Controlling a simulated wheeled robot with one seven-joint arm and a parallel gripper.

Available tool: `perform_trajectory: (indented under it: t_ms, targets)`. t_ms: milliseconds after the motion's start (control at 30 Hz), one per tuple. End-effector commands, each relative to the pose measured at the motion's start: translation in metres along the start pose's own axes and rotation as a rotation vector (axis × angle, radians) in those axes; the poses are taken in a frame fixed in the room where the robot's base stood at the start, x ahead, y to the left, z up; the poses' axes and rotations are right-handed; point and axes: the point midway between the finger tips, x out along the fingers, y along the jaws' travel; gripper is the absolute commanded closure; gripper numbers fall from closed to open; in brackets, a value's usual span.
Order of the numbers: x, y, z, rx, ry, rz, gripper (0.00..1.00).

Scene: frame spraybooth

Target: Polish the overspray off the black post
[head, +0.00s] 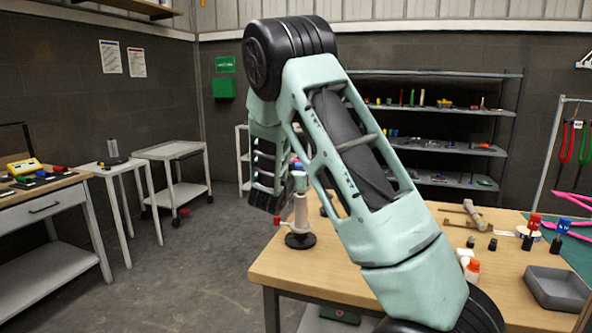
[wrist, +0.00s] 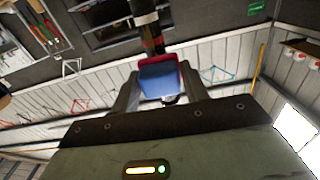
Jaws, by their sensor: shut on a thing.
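My gripper (wrist: 158,70) is shut on a pad with a blue face and a red edge (wrist: 160,80), held between its two fingers in the wrist view. A dark post (wrist: 153,42) with a pale band runs from the top edge of that view down to the pad. The pad overlaps the post's end; I cannot tell whether they touch. In the head view, a pale upright with a red side knob and round black foot (head: 300,241) stands on the workbench (head: 262,270). I cannot tell whether it is the same post. My arm hides the gripper there.
Bottles (head: 471,268), a grey tray (head: 556,288) and red- and blue-topped tools (head: 531,230) occupy the bench's right side. Shelves (head: 440,149) stand behind. A white side table (head: 112,166) and a cart (head: 172,152) stand left. The floor between is mostly clear.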

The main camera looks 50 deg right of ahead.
Motion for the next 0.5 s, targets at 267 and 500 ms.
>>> perform_trajectory:
  t_ms: [267, 500]
  targets:
    - [-0.001, 0.001, 0.020, 0.000, 0.000, 0.000, 0.74]
    - [0.000, 0.001, 0.033, 0.000, 0.000, 0.000, 0.74]
